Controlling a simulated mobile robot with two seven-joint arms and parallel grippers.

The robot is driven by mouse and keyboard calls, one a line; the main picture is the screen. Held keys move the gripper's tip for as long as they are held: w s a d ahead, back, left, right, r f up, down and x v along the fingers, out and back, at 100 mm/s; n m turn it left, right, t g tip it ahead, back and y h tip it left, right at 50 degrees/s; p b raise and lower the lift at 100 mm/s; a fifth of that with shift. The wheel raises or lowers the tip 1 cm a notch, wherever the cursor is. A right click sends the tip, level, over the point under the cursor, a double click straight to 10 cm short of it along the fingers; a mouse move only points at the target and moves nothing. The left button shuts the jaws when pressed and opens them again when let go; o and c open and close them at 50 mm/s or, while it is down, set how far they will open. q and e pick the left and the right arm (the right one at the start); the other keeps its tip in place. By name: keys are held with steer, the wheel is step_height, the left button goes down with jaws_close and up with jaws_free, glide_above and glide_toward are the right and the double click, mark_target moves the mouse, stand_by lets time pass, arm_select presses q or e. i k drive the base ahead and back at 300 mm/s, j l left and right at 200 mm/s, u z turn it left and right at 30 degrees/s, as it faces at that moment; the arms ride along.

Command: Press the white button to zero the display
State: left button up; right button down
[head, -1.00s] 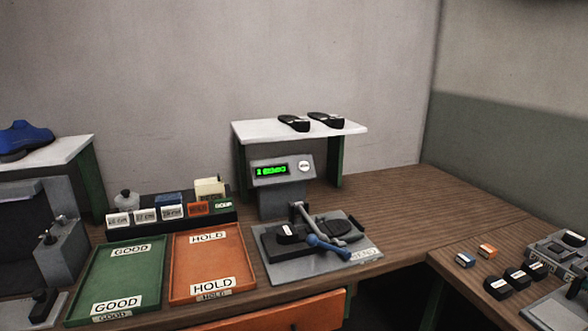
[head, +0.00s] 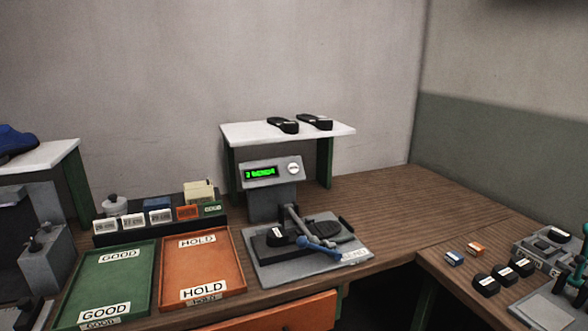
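The white button (head: 293,168) is a round disc on the right of the grey display box's face. The display (head: 261,172) beside it is lit with green characters that are too small to read. The grey display box (head: 272,200) stands upright behind the press (head: 305,250), which has a grey base and a lever with a blue handle. Nothing touches the button. Neither of my grippers shows in the head view.
A green GOOD tray (head: 85,285) and an orange HOLD tray (head: 167,270) lie to the left. Black parts (head: 486,285) sit on the right bench. The wooden top right of the press is clear.

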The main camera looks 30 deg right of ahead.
mark_target(293, 167)
steer(key=i+l, duration=0.1)
steer(key=l, duration=0.3)
steer(key=i+l, duration=0.1)
steer(key=l, duration=0.3)
steer(key=i+l, duration=0.1)
steer(key=l, duration=0.3)
steer(key=i+l+u, duration=0.1)
steer(key=l, duration=0.3)
